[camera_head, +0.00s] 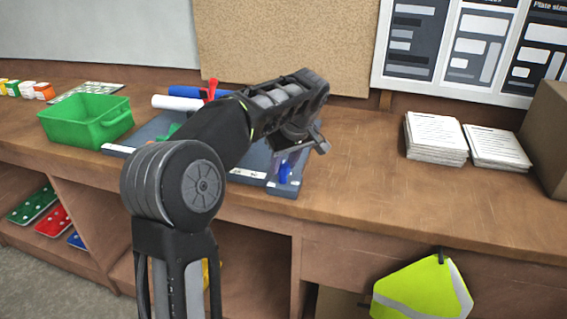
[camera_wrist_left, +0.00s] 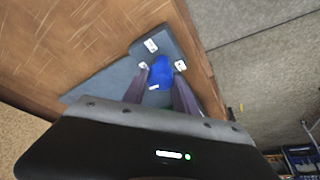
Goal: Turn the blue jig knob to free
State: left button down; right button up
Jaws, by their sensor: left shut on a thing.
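The blue jig knob (camera_head: 286,173) sits at the front right corner of the grey-blue jig board (camera_head: 284,190) on the workbench. My left gripper (camera_head: 290,160) reaches down over that corner from above. In the left wrist view the blue knob (camera_wrist_left: 161,73) lies between the two fingers of my left gripper (camera_wrist_left: 161,84), which is shut on it. Small white labels (camera_wrist_left: 151,46) surround the knob; their print is too small to read. My arm hides much of the board in the head view. My right gripper is not in view.
A green bin (camera_head: 88,121) stands left of the board. A red-handled part (camera_head: 211,89) and a white roll (camera_head: 176,102) are at the board's back. Paper stacks (camera_head: 436,138) and a cardboard box (camera_head: 547,138) stand at the right. The bench between board and papers is clear.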

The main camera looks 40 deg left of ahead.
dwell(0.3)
pick_arm(q)
jog(key=c, duration=1)
grip_release()
jog(key=p+v, duration=0.1)
jog(key=v, duration=0.6)
jog(key=shift+r, duration=0.4)
jog(key=shift+d, duration=0.1)
